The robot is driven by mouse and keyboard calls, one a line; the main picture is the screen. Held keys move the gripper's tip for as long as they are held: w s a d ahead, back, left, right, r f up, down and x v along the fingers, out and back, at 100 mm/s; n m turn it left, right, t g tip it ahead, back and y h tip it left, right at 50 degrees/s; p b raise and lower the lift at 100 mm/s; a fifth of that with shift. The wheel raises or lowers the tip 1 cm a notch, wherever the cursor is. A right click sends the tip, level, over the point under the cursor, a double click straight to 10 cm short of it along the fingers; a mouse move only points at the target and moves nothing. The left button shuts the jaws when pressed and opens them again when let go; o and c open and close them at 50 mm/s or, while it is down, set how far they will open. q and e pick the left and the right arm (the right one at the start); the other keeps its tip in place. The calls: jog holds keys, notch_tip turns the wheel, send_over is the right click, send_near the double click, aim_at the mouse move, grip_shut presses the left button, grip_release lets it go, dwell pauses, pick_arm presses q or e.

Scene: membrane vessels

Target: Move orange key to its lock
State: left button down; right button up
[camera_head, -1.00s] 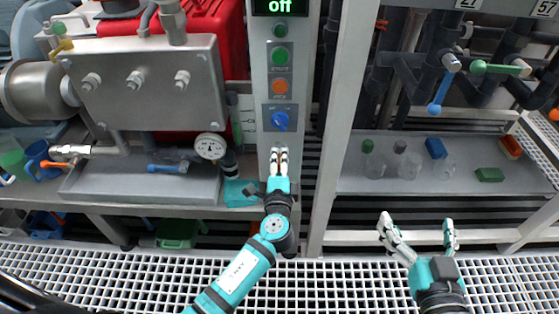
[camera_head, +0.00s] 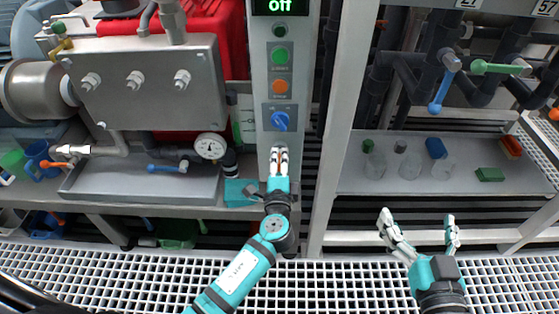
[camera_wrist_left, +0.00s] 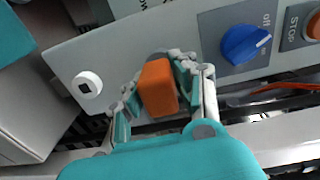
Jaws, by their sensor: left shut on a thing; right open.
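My left gripper (camera_head: 279,158) is in front of the lower part of the grey control panel (camera_head: 266,148). In the left wrist view its fingers (camera_wrist_left: 163,84) are shut on the orange key (camera_wrist_left: 159,88), which shows as an orange block. A white round fitting with a dark square hole (camera_wrist_left: 88,84), which looks like a lock, is on the panel to the left of the key, apart from it. I cannot tell whether the key's far end touches the panel. In the head view the key is mostly hidden by the fingers. My right gripper (camera_head: 419,218) is open and empty.
A blue rotary knob (camera_head: 281,121), an orange stop button (camera_head: 280,86) and a green button (camera_head: 280,55) are on the panel above my left gripper. A metal tray (camera_head: 150,188) and a pressure gauge (camera_head: 209,147) are to the left. Glass vessels (camera_head: 412,165) stand on the right shelf.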

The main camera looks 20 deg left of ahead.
pick_arm(q)
jog(key=shift+w+a, duration=0.2)
jog(key=shift+w, duration=0.35)
pick_arm(e)
jog(key=shift+w+a+r+t, duration=0.1)
jog(key=shift+r+t, duration=0.2)
jog(key=shift+r, duration=0.2)
pick_arm(q)
jog(key=c, duration=1)
grip_release()
jog(key=shift+s+d, duration=0.1)
jog(key=shift+s, duration=0.1)
jog(key=v, duration=1.1)
jog(key=shift+s+r, duration=0.1)
jog(key=shift+s, duration=0.15)
